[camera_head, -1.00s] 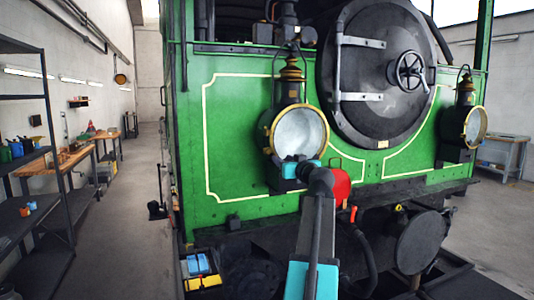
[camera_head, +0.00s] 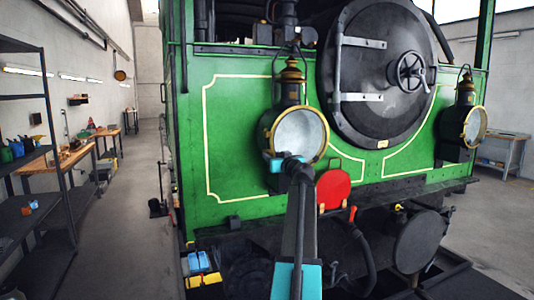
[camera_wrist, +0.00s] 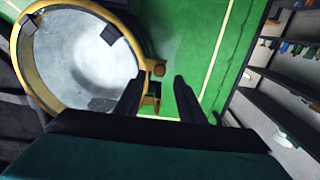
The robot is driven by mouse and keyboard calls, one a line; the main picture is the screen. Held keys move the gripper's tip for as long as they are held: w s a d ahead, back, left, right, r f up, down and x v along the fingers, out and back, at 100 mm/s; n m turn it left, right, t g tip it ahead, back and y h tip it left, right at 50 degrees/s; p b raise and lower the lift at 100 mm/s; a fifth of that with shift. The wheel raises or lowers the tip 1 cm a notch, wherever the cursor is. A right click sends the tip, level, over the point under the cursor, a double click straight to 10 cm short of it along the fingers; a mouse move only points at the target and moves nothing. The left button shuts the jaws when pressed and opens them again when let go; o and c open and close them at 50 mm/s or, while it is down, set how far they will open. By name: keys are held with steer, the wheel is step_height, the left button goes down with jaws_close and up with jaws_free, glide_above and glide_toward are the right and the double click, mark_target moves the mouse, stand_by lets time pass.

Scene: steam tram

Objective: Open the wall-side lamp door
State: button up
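The wall-side lamp (camera_head: 293,91) is the left of two black lamps on the green tram front. Its round, brass-rimmed glass door (camera_head: 300,133) appears shut in the head view. In the wrist view the door (camera_wrist: 85,60) fills the upper left, with a small brass knob (camera_wrist: 159,70) and a dark-and-brass fitting at its right edge. My gripper (camera_head: 284,166) is at the door's lower left edge in the head view. In the wrist view my gripper's two dark fingers (camera_wrist: 156,92) are apart, with the fitting between them and the knob just beyond. Contact cannot be told.
A red disc (camera_head: 333,189) is right of my arm, below the lamp. The smokebox door (camera_head: 350,60) and the other lamp (camera_head: 463,118) are further right. A dark shelf rack (camera_head: 42,150) and a workbench (camera_head: 62,163) line the left wall.

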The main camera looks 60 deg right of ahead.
steer(key=shift+p+x, duration=0.35)
steer(key=shift+x, duration=1.25)
